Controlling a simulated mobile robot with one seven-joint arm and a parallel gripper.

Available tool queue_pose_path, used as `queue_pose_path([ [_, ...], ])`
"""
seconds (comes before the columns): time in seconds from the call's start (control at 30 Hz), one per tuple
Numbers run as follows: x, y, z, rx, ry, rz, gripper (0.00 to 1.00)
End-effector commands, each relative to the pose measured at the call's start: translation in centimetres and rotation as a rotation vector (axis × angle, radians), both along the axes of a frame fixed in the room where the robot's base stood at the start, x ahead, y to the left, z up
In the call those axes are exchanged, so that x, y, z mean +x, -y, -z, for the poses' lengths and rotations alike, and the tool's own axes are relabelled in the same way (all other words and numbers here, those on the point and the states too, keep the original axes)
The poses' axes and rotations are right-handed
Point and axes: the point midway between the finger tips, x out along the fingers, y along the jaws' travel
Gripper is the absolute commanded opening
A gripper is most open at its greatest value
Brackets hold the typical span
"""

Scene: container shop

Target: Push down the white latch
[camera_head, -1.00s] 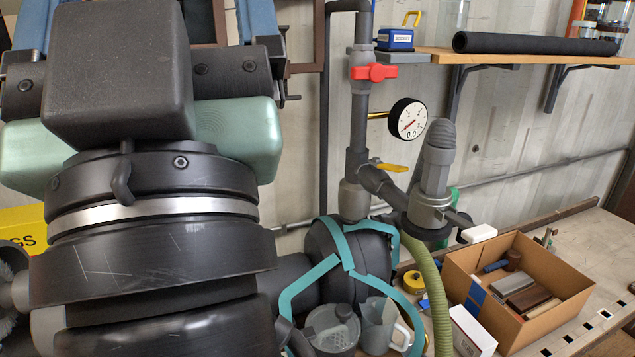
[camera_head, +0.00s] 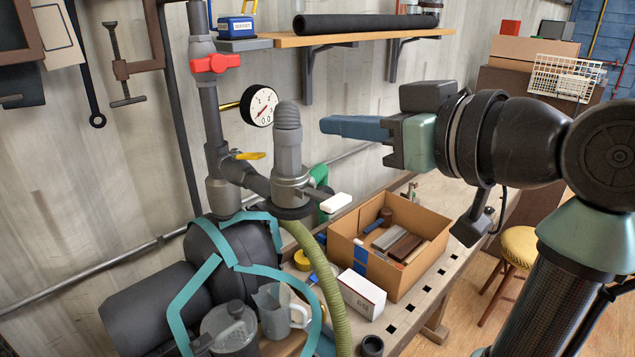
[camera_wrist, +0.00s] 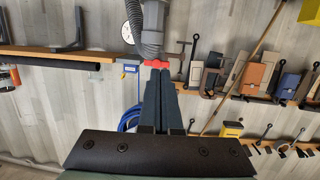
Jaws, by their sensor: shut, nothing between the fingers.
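The white latch (camera_head: 335,202) is a small white-tipped lever sticking out to the right from the grey upright pipe fitting (camera_head: 288,165). I cannot make it out in the wrist view. My gripper (camera_head: 323,125) is shut and empty, with its blue fingers pointing left in the head view. The fingertips appear above the latch, to the right of the fitting's ribbed top, with a visible gap.
A pressure gauge (camera_head: 260,105), a red valve handle (camera_head: 217,63) and a yellow lever (camera_head: 250,156) sit on the pipework at the left. A cardboard box (camera_head: 350,245) of tools stands below the arm. A wooden shelf (camera_head: 340,38) with a black tube is above. A green hose (camera_head: 325,270) hangs below the fitting.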

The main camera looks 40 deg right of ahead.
Motion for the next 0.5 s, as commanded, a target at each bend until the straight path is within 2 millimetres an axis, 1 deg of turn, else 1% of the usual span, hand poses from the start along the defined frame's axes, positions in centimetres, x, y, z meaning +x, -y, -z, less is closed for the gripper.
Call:
queue_pose_path([
  [0.03,-1.7,1.4,0.4,0.0,-0.038,-0.006,0.0],
  [0.1,-3.6,2.4,1.0,0.002,-0.085,-0.029,0.0],
  [0.2,-5.6,3.2,1.6,-0.002,-0.13,-0.056,0.0],
  [0.33,-6.9,3.5,2.0,-0.003,-0.159,-0.076,0.0],
  [0.5,-7.1,3.6,2.1,-0.004,-0.164,-0.081,0.0],
])
